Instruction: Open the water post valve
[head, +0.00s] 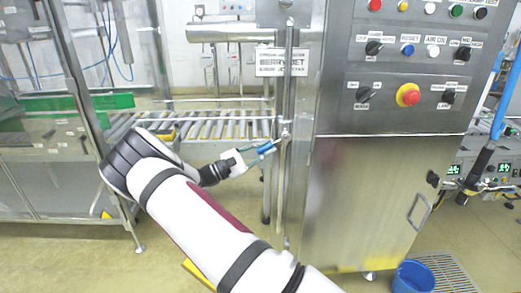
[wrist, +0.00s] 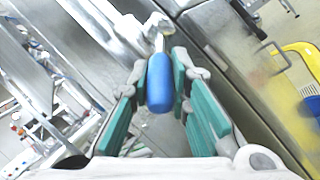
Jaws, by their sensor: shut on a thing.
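The water post valve's blue handle (head: 267,147) sticks out to the left from the thin vertical pipe (head: 287,90) beside the steel cabinet. In the wrist view the blue handle (wrist: 161,84) lies lengthwise between my teal finger pads, with its metal joint (wrist: 160,35) beyond the fingertips. My gripper (head: 260,150) is shut on the handle; the fingers also show in the wrist view (wrist: 159,72). The pad contact is partly hidden by the viewing angle.
The steel control cabinet (head: 385,190) with buttons and a red stop knob (head: 408,94) stands just right of the pipe. A roller conveyor (head: 205,128) runs behind my arm. A glass-walled frame (head: 60,130) stands left. A blue bucket (head: 413,277) sits on the floor at lower right.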

